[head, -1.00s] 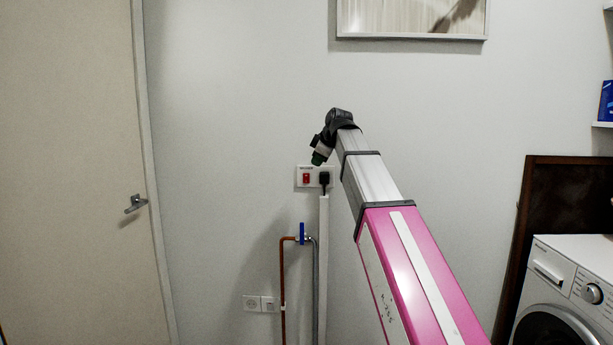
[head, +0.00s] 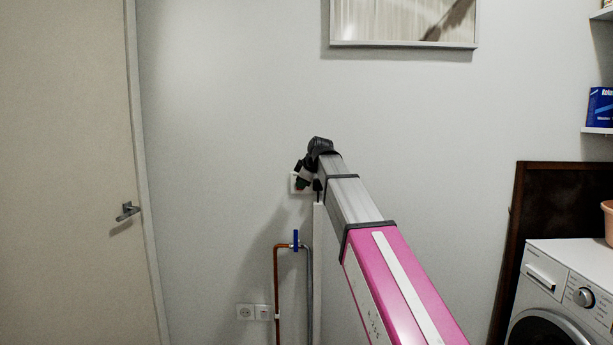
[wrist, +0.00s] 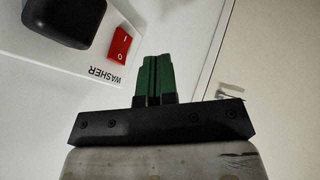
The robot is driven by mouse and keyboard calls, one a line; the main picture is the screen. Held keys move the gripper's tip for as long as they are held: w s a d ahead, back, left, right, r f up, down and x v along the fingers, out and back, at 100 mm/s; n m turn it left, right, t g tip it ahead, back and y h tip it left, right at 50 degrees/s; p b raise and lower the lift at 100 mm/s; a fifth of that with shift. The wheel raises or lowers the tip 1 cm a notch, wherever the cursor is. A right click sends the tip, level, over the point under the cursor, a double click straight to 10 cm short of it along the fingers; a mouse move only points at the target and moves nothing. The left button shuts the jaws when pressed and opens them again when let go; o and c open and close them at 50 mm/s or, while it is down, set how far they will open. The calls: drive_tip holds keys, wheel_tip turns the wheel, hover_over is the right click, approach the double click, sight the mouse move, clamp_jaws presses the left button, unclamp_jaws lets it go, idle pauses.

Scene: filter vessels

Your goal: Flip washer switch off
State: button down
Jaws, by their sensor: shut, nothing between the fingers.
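The red washer switch (wrist: 121,47) shows in the wrist view, marked I and O, on a white plate (wrist: 60,65) lettered "WASHER". A black plug (wrist: 68,20) sits beside it on the same plate. My gripper (wrist: 155,62) is shut and empty, its green fingertips just right of the switch in the wrist view; I cannot tell whether they touch it. In the head view my gripper (head: 301,184) is in front of the wall plate (head: 294,181) and hides most of it, including the switch.
Below the plate are a copper pipe with a blue valve handle (head: 295,240), a white vertical trunking (head: 318,270) and wall sockets (head: 245,312). A washing machine (head: 560,290) stands at the right. A door (head: 65,180) is at the left.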

sight(297, 189)
drive_tip(key=shift+w+a+f, duration=0.1)
drive_tip(key=shift+w, duration=1.05)
drive_tip(key=shift+w+a+f, duration=0.1)
drive_tip(key=shift+w, duration=1)
drive_tip(key=shift+w+r, duration=0.1)
drive_tip(key=shift+w, duration=0.2)
drive_tip(key=shift+r, duration=0.15)
drive_tip(key=shift+r, duration=0.65)
